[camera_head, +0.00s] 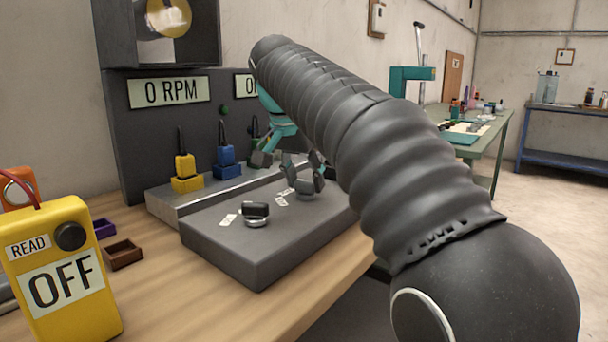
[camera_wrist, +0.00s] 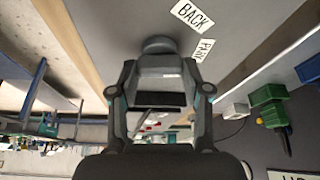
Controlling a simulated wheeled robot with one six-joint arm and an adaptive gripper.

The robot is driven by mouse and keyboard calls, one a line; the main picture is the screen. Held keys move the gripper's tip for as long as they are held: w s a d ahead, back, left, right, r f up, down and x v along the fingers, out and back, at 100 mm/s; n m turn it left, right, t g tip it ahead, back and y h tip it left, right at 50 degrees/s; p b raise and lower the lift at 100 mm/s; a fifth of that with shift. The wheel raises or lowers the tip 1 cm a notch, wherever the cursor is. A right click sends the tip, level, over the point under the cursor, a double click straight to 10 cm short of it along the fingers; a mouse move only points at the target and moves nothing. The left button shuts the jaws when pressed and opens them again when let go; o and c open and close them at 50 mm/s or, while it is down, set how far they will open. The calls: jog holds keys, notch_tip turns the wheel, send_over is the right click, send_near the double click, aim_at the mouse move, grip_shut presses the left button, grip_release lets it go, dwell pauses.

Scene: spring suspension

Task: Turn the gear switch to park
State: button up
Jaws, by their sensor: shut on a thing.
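The gear switch is a dark round knob on a grey base; in the wrist view its base (camera_wrist: 160,45) and grip bar (camera_wrist: 160,66) lie between my fingers. In the head view my gripper (camera_head: 303,184) is over the right part of the grey control box (camera_head: 240,243), its fingers largely covering the knob. In the wrist view my gripper (camera_wrist: 160,76) is shut on the grip bar. The white BACK label (camera_wrist: 192,15) and PARK label (camera_wrist: 203,49) lie beside the knob at its upper right. I cannot tell which label the switch points at.
A second dark knob (camera_head: 255,212) stands left on the box. Behind are a yellow lever (camera_head: 185,167) and a blue lever (camera_head: 227,157). A display reads 0 RPM (camera_head: 170,91). A yellow meter (camera_head: 62,275) reading OFF and a brown tray (camera_head: 122,255) stand left.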

jog(key=shift+m+h, duration=0.3)
jog(key=shift+m, duration=0.5)
jog(key=o, duration=1.2)
jog(key=shift+c, duration=0.2)
jog(key=v, duration=0.7)
jog(key=shift+r, duration=0.25)
jog(key=shift+w+a, duration=0.1)
jog(key=shift+a, duration=0.1)
